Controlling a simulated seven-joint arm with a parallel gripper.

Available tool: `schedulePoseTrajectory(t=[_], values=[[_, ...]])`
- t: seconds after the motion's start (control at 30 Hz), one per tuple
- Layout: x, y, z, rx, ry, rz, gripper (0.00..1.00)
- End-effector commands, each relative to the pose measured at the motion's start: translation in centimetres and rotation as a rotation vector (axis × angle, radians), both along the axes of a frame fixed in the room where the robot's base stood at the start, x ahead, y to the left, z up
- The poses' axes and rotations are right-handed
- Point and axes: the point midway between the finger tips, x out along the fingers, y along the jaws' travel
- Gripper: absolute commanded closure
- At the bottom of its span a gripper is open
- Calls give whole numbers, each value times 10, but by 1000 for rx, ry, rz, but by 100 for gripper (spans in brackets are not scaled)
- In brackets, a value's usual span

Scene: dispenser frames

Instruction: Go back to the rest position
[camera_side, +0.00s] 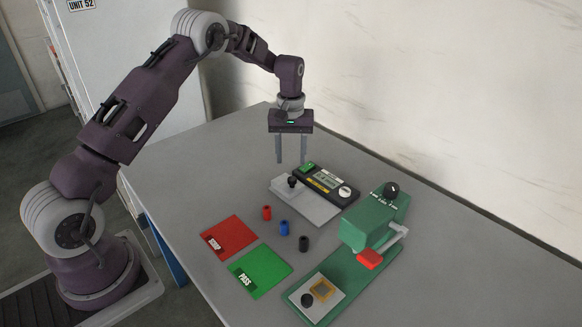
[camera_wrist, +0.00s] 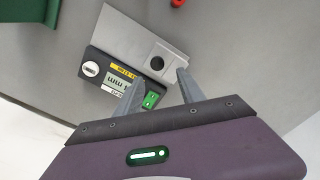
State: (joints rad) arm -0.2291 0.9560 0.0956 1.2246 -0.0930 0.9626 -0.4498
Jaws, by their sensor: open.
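My gripper (camera_side: 291,162) is open and empty in the side view. It hangs fingers-down above the back of the table, over the far side of a measuring device (camera_side: 328,182). A small black piece (camera_side: 292,182) stands on the plate's far left part. In the wrist view my gripper (camera_wrist: 160,78) shows two spread fingers, with the device (camera_wrist: 112,85), its plate (camera_wrist: 122,30) and the round black piece (camera_wrist: 157,62) below. Nothing is between the fingers.
Red (camera_side: 266,212), blue (camera_side: 284,228) and black (camera_side: 303,243) cylinders stand on the table. A red SCRAP mat (camera_side: 232,232) and green PASS mat (camera_side: 262,274) lie left of them. A green press (camera_side: 366,228) with a red block stands right. A wall runs behind the table.

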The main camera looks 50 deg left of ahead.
Motion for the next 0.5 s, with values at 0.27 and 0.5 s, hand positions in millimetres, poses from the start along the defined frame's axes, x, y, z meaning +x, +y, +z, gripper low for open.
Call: schedulePoseTrajectory(t=[0.27,0.5], values=[[0,0,6,0,1,-1,54],[-19,-23,78,8,-67,-86,54]])
